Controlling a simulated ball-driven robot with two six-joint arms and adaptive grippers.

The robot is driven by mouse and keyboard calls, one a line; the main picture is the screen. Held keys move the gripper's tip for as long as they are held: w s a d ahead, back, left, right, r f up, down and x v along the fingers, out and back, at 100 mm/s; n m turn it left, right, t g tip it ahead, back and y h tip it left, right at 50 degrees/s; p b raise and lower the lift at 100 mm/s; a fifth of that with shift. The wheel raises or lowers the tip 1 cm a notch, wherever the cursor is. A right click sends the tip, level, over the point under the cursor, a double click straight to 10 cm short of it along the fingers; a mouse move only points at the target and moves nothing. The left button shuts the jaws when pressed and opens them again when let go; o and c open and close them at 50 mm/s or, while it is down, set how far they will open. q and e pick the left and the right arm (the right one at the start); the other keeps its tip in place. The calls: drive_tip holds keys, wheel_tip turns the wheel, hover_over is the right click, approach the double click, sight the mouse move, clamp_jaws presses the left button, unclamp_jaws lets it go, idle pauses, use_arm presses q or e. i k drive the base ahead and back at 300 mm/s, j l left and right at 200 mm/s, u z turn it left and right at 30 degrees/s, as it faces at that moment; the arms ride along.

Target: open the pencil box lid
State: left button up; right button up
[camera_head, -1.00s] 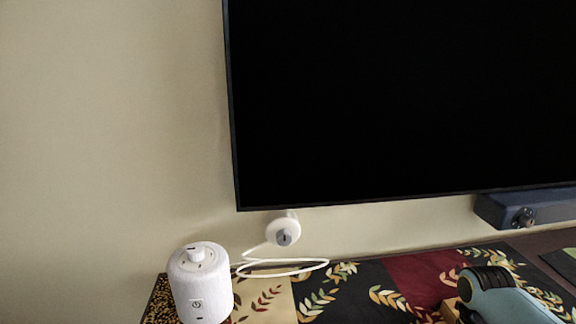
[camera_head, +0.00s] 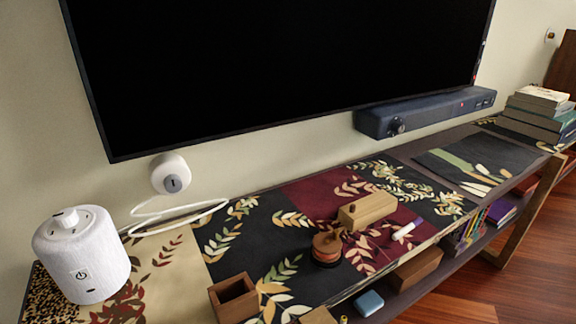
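A closed-looking, long light-wood box (camera_head: 367,211) lies on the dark red part of the patterned runner, right of the middle. It looks like the pencil box; I cannot make out its lid seam. A small brown round wooden piece (camera_head: 327,246) stands at its near left side. A white and purple marker (camera_head: 408,229) lies just to its right, apart from it. Neither of my grippers is in view.
A white cylindrical speaker (camera_head: 82,254) and white cable (camera_head: 180,208) are at left. An open-topped wooden holder (camera_head: 233,298) is at the front. The black television (camera_head: 280,70) and dark blue soundbar (camera_head: 425,112) are behind. Books (camera_head: 540,112) stack at far right.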

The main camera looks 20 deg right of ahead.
sight(355, 211)
drive_tip(key=z, duration=1.3)
